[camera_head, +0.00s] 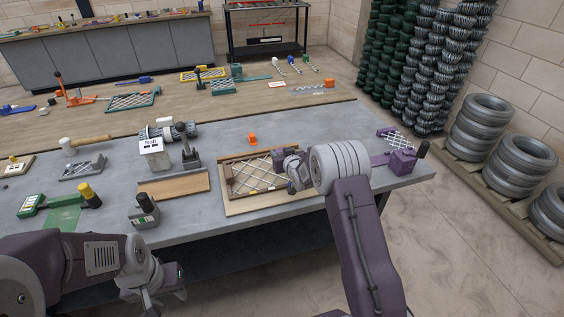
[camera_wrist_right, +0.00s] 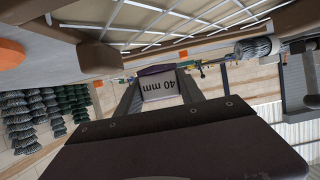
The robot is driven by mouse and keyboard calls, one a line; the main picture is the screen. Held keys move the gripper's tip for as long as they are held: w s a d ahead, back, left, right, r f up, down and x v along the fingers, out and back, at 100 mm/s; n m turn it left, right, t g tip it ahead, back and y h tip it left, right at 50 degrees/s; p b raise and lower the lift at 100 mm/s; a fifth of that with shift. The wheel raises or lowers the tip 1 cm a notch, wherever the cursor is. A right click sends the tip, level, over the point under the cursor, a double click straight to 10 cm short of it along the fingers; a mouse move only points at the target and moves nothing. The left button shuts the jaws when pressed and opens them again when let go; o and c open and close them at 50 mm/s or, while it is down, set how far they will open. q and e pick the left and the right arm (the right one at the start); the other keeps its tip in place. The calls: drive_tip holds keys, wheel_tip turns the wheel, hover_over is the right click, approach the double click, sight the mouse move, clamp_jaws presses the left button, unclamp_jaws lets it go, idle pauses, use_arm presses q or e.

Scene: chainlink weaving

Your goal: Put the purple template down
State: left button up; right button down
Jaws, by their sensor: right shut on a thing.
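In the right wrist view, a small plate with a purple edge and a white "40 mm" label, which I take as the purple template (camera_wrist_right: 163,86), sits between the fingers of my right gripper (camera_wrist_right: 160,92). The gripper is shut on it. In the head view, my right gripper (camera_head: 293,172) is at the right end of the wooden frame (camera_head: 228,187) with wire mesh in it; the template is hidden or too small to make out there. My left gripper (camera_head: 158,287) is low in front of the grey table, away from the frame; its jaw opening is unclear.
Purple tools (camera_head: 403,161) lie at the grey table's right end (camera_head: 415,178). A wooden board (camera_head: 173,187) and a grey block with a handle (camera_head: 144,212) are left of the frame. An orange piece (camera_head: 252,139) stands behind it. Bare tabletop lies behind the frame.

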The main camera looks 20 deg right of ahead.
sight(265, 168)
wheel_tip(265, 168, down, 4)
drive_tip(key=shift+f, duration=0.1)
drive_tip(key=shift+f, duration=0.1)
drive_tip(key=c, duration=1)
unclamp_jaws()
